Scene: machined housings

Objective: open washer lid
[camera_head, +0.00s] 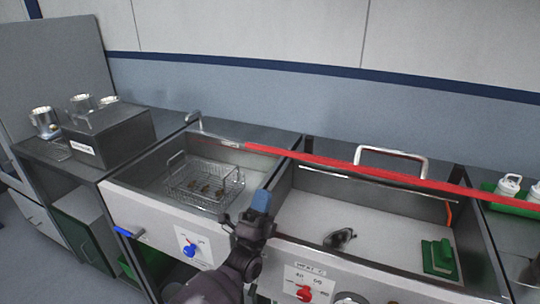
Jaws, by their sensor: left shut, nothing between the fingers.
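My left gripper (262,201) reaches up from the bottom over the wall between two basins; its blue-tipped fingers are shut and empty. The right basin (385,214), above a red knob (304,293), is open to view; no lid covers it. A silver bar handle (392,152) stands at its back edge, apart from my gripper. A long red strip (345,166) crosses in front of this handle; I cannot tell whether it belongs to a lid. The left basin (150,181), above a blue knob (190,250), also shows its inside. My right gripper is not in view.
A wire basket (205,187) with small brown parts is in the left basin. A dark part (340,238) and a green block (438,257) lie in the right basin. A grey box (108,135) and metal housings (46,122) stand left.

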